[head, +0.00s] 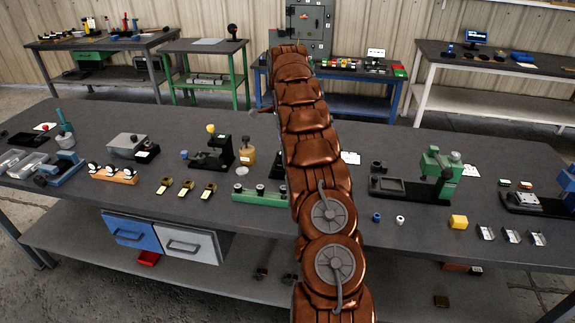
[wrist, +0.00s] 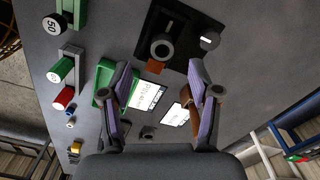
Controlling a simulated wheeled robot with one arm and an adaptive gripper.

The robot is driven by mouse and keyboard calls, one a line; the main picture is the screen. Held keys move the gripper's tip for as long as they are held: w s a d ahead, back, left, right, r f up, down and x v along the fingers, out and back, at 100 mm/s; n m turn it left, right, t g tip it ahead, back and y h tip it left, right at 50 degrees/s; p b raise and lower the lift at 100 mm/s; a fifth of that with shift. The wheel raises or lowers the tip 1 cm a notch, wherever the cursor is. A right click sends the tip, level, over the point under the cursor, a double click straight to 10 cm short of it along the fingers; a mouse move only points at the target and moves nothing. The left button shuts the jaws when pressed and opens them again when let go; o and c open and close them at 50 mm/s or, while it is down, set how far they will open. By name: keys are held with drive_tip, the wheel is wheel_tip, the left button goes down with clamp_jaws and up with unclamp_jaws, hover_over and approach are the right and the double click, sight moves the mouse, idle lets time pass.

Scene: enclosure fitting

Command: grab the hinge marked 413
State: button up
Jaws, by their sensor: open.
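Three brass-coloured hinge-like pieces (head: 187,189) lie in a row on the near bench, left of my arm in the head view. Three silver hinge-like pieces (head: 512,236) lie in a row near the front right of the same bench. Any number on them is too small to read, so I cannot tell which is 413. My gripper (wrist: 160,75) is open in the wrist view, its two fingers wide apart with nothing held between them. No hinge is recognisable in the wrist view. In the head view my arm hides the gripper and the bench middle.
Below the fingers are a black fixture (wrist: 165,45), a green holder (wrist: 103,80) and white cards (wrist: 147,96). More benches stand behind.

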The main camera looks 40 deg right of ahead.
drive_tip(key=shift+m, duration=0.3)
drive_tip(key=shift+s+d+f+p, duration=0.15)
drive_tip(key=shift+f+p, duration=0.45)
drive_tip(key=shift+f, duration=0.8)
drive_tip(key=shift+d+f+p, duration=0.2)
drive_tip(key=shift+f+p, duration=0.35)
drive_tip(key=shift+f, duration=0.9)
drive_tip(key=shift+s+d+f+p, duration=0.15)
drive_tip(key=shift+f+p, duration=0.45)
drive_tip(key=shift+f, duration=0.8)
drive_tip(key=shift+w, duration=0.15)
clamp_jaws()
